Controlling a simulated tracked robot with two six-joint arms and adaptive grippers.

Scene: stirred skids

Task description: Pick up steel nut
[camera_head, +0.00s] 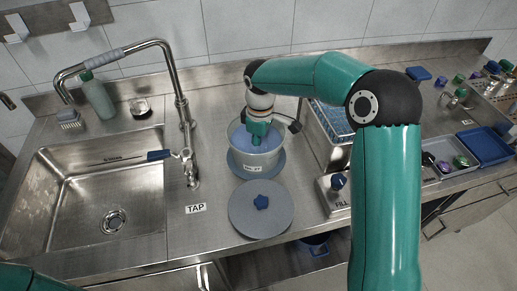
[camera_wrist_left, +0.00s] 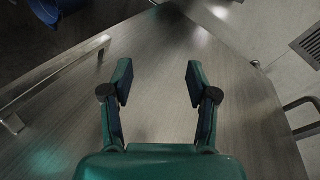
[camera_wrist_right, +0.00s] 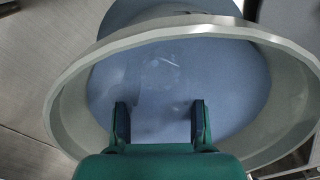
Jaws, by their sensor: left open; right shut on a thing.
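I cannot make out a steel nut in any view. A grey pot (camera_head: 238,139) with cloudy blue contents stands on a blue round base (camera_head: 236,166); it also fills the right wrist view (camera_wrist_right: 70,105). My right gripper (camera_head: 258,143) reaches down into the pot. In the right wrist view its fingers (camera_wrist_right: 160,120) stand apart, their tips in or against the blue contents. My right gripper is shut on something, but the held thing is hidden. My left gripper (camera_wrist_left: 158,82) is open and empty, away from the pot, in front of a steel cabinet.
A grey round lid (camera_head: 239,210) with a blue knob lies in front of the pot. A sink (camera_head: 85,195) and curved tap (camera_head: 180,110) are at the left. A rack (camera_head: 325,135) and FILL box (camera_head: 334,198) stand right of the pot. A blue tray (camera_head: 487,145) is far right.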

